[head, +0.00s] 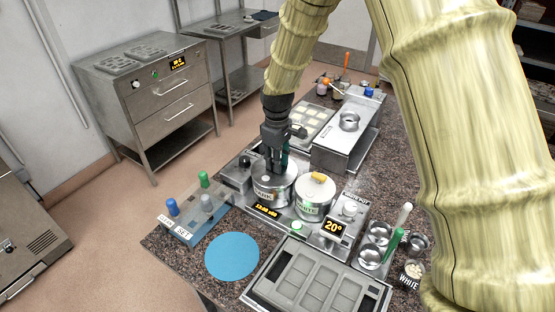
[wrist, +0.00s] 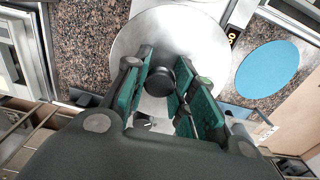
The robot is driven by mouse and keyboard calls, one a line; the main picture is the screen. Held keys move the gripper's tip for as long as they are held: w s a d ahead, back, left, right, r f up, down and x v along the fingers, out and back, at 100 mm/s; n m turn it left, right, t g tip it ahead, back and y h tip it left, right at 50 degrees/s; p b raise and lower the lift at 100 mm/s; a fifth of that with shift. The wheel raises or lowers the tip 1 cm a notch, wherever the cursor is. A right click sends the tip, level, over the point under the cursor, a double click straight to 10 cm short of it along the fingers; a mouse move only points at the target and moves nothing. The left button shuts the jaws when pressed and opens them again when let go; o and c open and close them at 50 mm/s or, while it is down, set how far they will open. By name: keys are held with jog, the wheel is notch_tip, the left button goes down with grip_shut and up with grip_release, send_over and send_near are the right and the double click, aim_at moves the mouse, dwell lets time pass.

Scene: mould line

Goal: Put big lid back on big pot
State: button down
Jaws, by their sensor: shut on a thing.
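The big pot (head: 272,194) is a silver cylinder with a dark-lettered label, standing on the metal unit in the middle of the counter. My gripper (head: 277,168) points down right over it. In the wrist view, the green-padded fingers (wrist: 162,82) are closed around the black knob (wrist: 159,79) of a round silver lid (wrist: 140,40). The lid lies at or just above the pot's top; the gripper hides part of the rim, so I cannot tell whether it is fully seated.
A second pot (head: 313,203) labelled WHITE, with a yellow-knobbed lid, stands close on the right. A blue round mat (head: 232,257) and a grey mould tray (head: 318,283) lie in front. A rack with blue and green handled tools (head: 195,222) stands left.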

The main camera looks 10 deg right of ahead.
jog(key=shift+w+f, duration=0.1)
jog(key=shift+f, duration=0.2)
jog(key=c, duration=1.2)
grip_release()
notch_tip(320, 180, up, 12)
jog(key=b, duration=0.4)
jog(key=shift+r, duration=0.25)
